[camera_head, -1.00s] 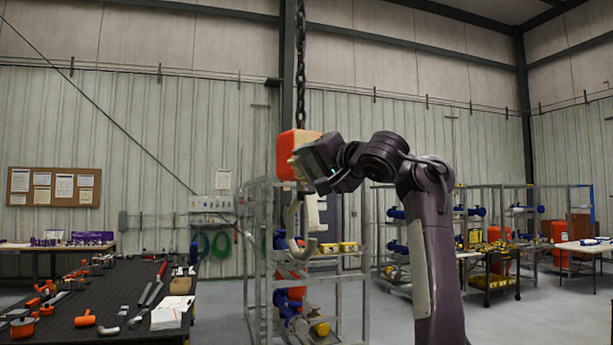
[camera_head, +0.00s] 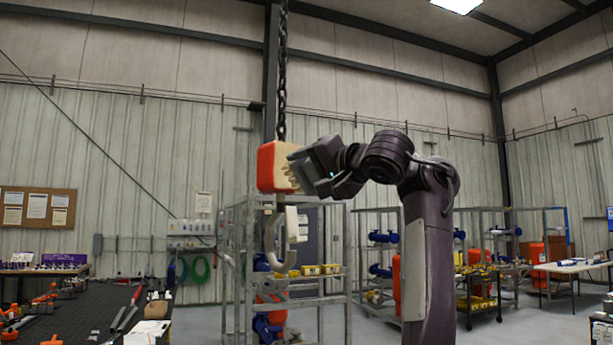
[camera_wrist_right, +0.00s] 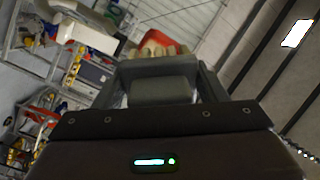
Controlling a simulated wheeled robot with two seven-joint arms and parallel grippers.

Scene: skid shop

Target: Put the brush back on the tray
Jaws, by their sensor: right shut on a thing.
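My right gripper (camera_head: 301,164) is raised at mid-picture and shut, seen from the side and behind. Cream, jagged bristles of the brush (camera_head: 289,172) jut out past its fingertips, in front of an orange-red hoist block. In the right wrist view the bristles (camera_wrist_right: 155,49) show beyond the fingers (camera_wrist_right: 163,75), with red behind them. The brush's handle is hidden by the gripper. I cannot make out the tray in these views. My left gripper is not in view.
The hoist block (camera_head: 268,166) hangs on a chain (camera_head: 282,70), with a hook (camera_head: 270,240) below, just beyond my gripper. A grey metal rack (camera_head: 235,255) stands behind. A dark bench (camera_head: 85,312) with orange tools is at lower left. A cart (camera_head: 478,300) stands right.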

